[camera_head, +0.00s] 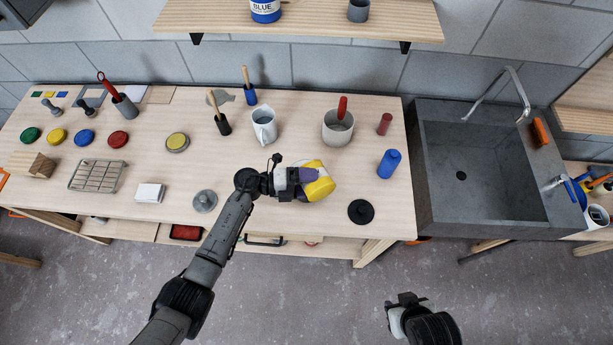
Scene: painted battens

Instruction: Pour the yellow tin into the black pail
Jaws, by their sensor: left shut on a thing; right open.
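The yellow tin (321,188) is in the grip of my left gripper (297,181), above the front part of the wooden bench. The tin looks tilted; its contents cannot be made out. I cannot pick out a black pail for certain. A round black lid-like thing (361,212) lies on the bench to the right of the tin. A pale grey pot (336,136) with a red-handled tool in it stands behind the tin. My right gripper (405,301) is open and empty, low over the floor in front of the bench.
A white jug (264,128), a blue bottle (389,164) and a small red cylinder (384,124) stand on the bench (225,172). A grey lid (204,201) lies left of my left arm. A stone sink (437,165) adjoins the bench on the right.

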